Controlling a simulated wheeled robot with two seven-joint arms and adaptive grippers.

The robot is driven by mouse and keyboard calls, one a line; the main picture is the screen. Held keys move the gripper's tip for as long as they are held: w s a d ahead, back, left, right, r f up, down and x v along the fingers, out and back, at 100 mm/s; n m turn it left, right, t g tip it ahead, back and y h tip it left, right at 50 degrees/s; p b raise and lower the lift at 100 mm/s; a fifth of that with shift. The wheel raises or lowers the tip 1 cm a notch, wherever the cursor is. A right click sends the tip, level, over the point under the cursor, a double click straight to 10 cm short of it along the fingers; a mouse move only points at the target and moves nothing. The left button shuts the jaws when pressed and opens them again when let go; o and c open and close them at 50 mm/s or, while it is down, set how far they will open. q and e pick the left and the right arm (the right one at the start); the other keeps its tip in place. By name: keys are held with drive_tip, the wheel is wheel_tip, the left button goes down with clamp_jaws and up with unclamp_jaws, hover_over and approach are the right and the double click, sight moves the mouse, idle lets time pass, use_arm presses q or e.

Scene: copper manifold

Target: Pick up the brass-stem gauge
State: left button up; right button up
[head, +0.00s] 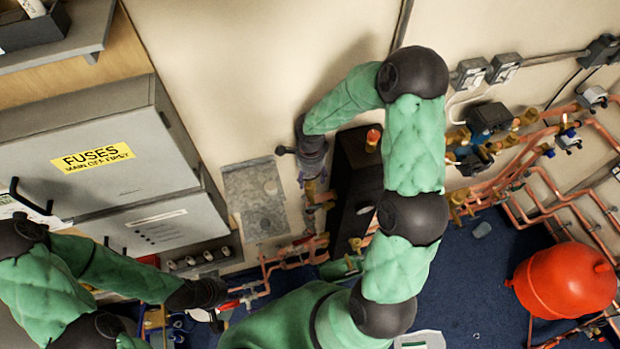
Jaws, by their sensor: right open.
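I cannot pick out the brass-stem gauge for certain. A small brass-coloured part (310,189) shows right at the fingertips of my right gripper (311,182); I cannot tell whether it belongs to the gauge. My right arm reaches up and bends back down, so this gripper points downward at the wall, left of a tall black box (352,190). It is open. My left gripper (214,312) is at the lower left, below the grey fuse cabinet, near red-handled pipework. Its fingers are small and partly hidden, so their state is unclear.
The grey fuse cabinet (130,150) stands at left, with a metal plate (257,200) beside it. Copper pipes (520,165) and valves crowd the right wall. A red tank (565,281) stands on the blue floor (463,285). A grey shelf (75,38) is at upper left.

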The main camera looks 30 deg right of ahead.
clamp_jaws()
drive_tip(key=shift+r, duration=0.15)
